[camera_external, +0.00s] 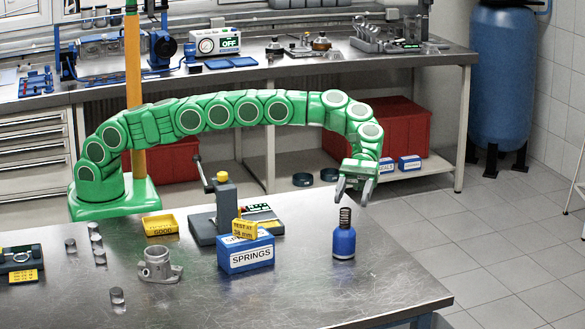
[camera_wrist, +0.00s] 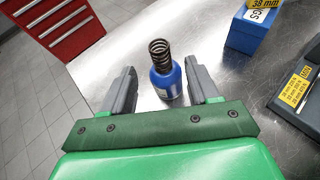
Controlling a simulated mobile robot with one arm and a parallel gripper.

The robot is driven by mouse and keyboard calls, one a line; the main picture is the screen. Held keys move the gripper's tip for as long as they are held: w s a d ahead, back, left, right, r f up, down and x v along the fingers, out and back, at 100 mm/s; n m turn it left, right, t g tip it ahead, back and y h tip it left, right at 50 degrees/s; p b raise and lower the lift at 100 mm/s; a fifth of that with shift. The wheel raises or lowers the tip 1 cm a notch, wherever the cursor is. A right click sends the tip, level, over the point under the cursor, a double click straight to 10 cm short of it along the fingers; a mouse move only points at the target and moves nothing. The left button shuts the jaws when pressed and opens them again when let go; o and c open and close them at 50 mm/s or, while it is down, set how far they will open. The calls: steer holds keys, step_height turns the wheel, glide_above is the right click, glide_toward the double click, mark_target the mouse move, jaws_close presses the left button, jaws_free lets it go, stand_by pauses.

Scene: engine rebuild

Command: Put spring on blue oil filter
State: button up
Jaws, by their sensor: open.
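The spring (camera_external: 345,217) is a dark coil standing upright on top of the blue oil filter (camera_external: 343,243), which stands near the right end of the metal table. In the wrist view the spring (camera_wrist: 160,54) sits on the top of the filter (camera_wrist: 167,84), and its lower end meets the filter's top. My gripper (camera_external: 354,192) is open and empty, above the spring and filter in the external view. In the wrist view its two fingers (camera_wrist: 163,90) are on either side of the filter, apart from it.
A blue box labelled SPRINGS (camera_external: 246,256) with a yellow card (camera_external: 244,230) stands left of the filter. A grey tester (camera_external: 212,222) is behind it. A metal housing (camera_external: 157,268) and several small cylinders stand further left. The table's right front is clear.

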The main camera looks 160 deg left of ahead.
steer(key=shift+v, duration=2.55)
